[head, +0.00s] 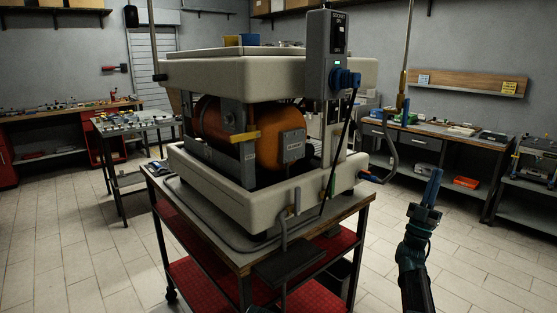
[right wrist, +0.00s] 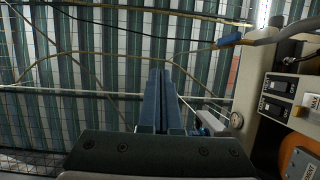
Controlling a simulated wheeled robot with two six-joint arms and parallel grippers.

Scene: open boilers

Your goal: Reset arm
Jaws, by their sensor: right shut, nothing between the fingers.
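My right gripper (head: 436,176) is raised at the right of the head view, with its blue fingers pointing up. It stands apart from the boiler (head: 315,72), to the right of it. In the right wrist view the two fingers of my right gripper (right wrist: 160,76) lie together with nothing between them. The boiler has a cream casing, an orange tank (head: 228,130) and a blue plug (head: 345,79) on its front column. My left gripper is in neither view.
The boiler stands on a cart with red shelves (head: 200,284). A long workbench (head: 440,141) runs along the right wall, and a small table (head: 134,122) stands at the left. The tiled floor (head: 480,262) around my right arm is clear. Switches (right wrist: 278,96) show in the right wrist view.

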